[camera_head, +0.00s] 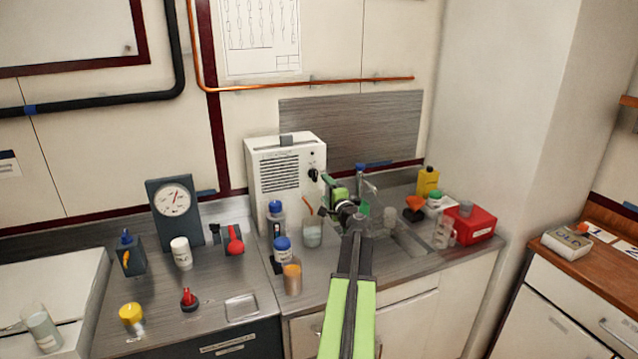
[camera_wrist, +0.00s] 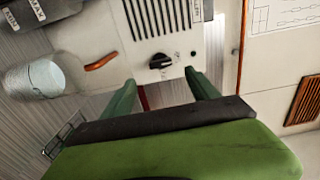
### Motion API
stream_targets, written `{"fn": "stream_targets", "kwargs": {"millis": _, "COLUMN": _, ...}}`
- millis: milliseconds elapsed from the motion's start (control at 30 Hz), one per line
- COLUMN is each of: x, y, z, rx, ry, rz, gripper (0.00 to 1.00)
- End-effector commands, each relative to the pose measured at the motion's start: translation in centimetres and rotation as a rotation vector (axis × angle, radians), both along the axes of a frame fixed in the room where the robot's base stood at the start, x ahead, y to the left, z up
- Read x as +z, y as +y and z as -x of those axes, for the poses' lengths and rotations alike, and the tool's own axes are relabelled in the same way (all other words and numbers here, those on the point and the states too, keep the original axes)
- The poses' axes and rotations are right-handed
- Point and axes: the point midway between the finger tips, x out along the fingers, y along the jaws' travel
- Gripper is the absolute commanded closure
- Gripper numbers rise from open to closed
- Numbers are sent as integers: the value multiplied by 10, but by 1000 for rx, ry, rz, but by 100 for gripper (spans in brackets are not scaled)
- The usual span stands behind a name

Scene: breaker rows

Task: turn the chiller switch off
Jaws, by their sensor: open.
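The chiller (camera_head: 286,172) is a white box with a slotted vent, standing on the counter against the back wall. Its black rotary switch (camera_head: 313,174) sits on the right of its front face. In the wrist view the switch (camera_wrist: 160,62) has a grip bar lying roughly across the picture; its markings are too small to read. My gripper (camera_head: 328,190) is open in front of the chiller's right side, near the switch. In the wrist view my gripper (camera_wrist: 161,88) has its two green fingers apart, with the switch beyond and between their tips, seemingly untouched.
A sink (camera_head: 408,240), yellow bottle (camera_head: 427,181) and red box (camera_head: 470,224) lie right. A gauge (camera_head: 173,208) and red lever (camera_head: 235,242) stand left.

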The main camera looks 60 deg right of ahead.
Motion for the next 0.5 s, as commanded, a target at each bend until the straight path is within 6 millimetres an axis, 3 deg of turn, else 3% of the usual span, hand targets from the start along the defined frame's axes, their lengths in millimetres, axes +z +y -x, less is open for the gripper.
{"fn": "stream_targets", "kwargs": {"millis": 33, "x": 0, "y": 13, "z": 14, "rx": -1, "ry": 0, "rz": 0, "gripper": 31}}
{"fn": "stream_targets", "kwargs": {"millis": 200, "x": 0, "y": 33, "z": 43, "rx": -1, "ry": 0, "rz": 0, "gripper": 31}}
{"fn": "stream_targets", "kwargs": {"millis": 500, "x": 0, "y": 43, "z": 58, "rx": 0, "ry": 1, "rz": 1, "gripper": 31}}
